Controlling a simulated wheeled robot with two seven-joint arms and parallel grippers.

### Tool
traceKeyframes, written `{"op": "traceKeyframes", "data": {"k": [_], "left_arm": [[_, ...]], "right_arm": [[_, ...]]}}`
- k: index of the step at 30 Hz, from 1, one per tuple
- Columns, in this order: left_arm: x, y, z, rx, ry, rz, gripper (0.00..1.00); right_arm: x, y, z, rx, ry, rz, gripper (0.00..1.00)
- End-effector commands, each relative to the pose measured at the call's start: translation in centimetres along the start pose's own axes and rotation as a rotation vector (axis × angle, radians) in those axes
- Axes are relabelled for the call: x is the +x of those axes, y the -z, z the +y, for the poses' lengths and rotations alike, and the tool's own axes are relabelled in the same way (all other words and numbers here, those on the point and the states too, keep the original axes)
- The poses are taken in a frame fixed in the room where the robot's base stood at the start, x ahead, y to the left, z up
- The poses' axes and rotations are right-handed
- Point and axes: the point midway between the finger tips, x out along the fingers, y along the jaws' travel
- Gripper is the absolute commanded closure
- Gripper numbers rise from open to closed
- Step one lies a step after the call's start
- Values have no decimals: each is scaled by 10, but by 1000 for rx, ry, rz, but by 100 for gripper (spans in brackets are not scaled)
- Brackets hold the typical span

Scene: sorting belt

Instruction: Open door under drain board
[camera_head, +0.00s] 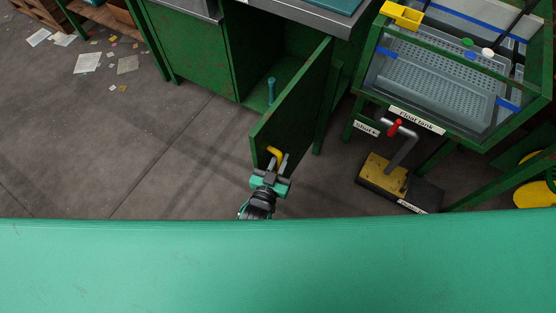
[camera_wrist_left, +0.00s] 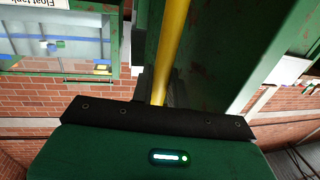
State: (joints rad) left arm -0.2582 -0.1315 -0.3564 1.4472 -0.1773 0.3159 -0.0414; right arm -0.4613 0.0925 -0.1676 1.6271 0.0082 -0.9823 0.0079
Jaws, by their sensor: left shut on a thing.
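The green door (camera_head: 294,100) under the drain board (camera_head: 305,12) stands swung open in the head view, with the dark cabinet inside showing at its left. A blue-green object (camera_head: 271,90) stands inside the cabinet. The door has a yellow handle (camera_head: 275,151) near its lower free edge. My left gripper (camera_head: 272,164) is shut on this handle. In the left wrist view, the yellow handle (camera_wrist_left: 173,45) runs up from the gripper beside the green door (camera_wrist_left: 225,50). The fingertips are mostly hidden there. My right gripper is not in view.
The float tank (camera_head: 440,80) in its green frame stands right of the cabinet. A yellow and black pedal unit (camera_head: 385,175) with a red-handled pipe (camera_head: 394,128) is on the floor below it. Papers (camera_head: 87,63) lie at the upper left. The floor (camera_head: 150,150) left of the door is clear.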

Motion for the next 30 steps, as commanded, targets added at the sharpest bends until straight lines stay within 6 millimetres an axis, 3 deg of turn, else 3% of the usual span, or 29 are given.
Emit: {"op": "traceKeyframes", "data": {"k": [14, 15, 16, 25, 30], "left_arm": [[3, 2, 0, -1, 1, 6, 100], [3, 2, 0, -1, 1, 6, 80], [3, 2, 0, -1, 1, 6, 77], [0, 1, 0, 0, 1, 2, 77], [-17, 0, 0, 0, 0, 1, 77]], "right_arm": [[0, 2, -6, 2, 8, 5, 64], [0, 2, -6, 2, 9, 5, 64], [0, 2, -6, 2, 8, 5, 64], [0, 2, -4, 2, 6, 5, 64], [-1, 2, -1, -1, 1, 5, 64]]}}
